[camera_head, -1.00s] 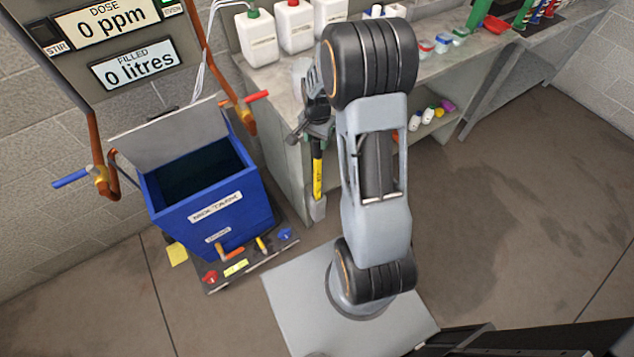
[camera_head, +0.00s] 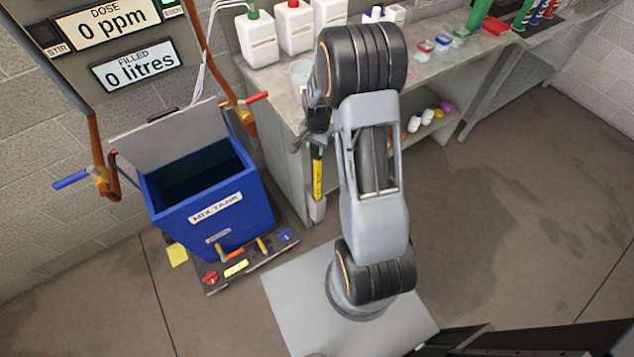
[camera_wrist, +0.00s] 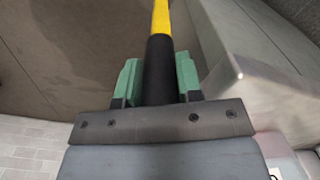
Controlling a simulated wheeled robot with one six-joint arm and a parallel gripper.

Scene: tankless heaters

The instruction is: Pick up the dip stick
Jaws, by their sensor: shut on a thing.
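The dip stick (camera_head: 317,178) has a yellow middle with dark marks, a black grip and a pale block at its lower end. It hangs down in front of the workbench's left end in the head view. In the wrist view its black grip (camera_wrist: 159,75) lies between the green fingers of my gripper (camera_wrist: 158,82), and its yellow part (camera_wrist: 161,16) runs away beyond them. My gripper is shut on the black grip. In the head view my gripper (camera_head: 312,140) is partly hidden behind my own arm.
The blue mix tank (camera_head: 235,212) with a raised lid stands left of the stick. The workbench (camera_head: 280,85) carries white bottles (camera_head: 258,40) and small coloured boxes (camera_head: 442,43). Small bottles stand on its lower shelf (camera_head: 440,130). Floor to the right is open.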

